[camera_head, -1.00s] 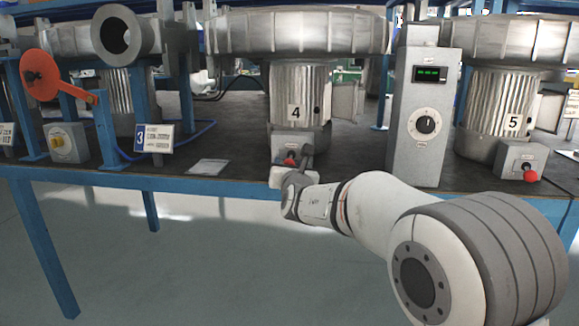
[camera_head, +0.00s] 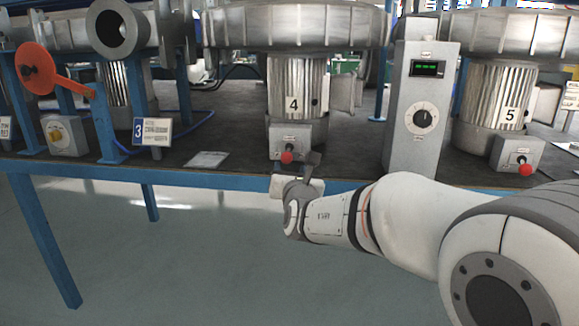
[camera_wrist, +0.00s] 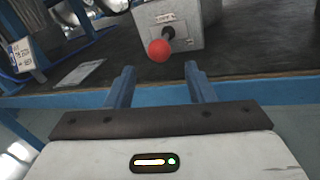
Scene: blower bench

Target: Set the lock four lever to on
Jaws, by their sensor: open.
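The lock four lever has a red ball knob (camera_head: 287,157) on a short dark stem, at the front of a grey box (camera_head: 299,138) below the motor labelled 4. In the wrist view the red knob (camera_wrist: 159,50) hangs at the lower front of its box (camera_wrist: 190,22), the stem running up and right to the box face. My gripper (camera_wrist: 160,84) is open, its two blue-grey fingers apart and empty. The knob lies beyond the fingertips and between their lines. In the head view my gripper (camera_head: 312,160) is just right of and below the knob, partly hidden by my wrist.
A grey panel with a dial (camera_head: 424,118) and green display stands right of motor 4. A similar red-knobbed lever (camera_head: 525,169) belongs to unit 5. A flat plate (camera_head: 208,160) lies left on the bench.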

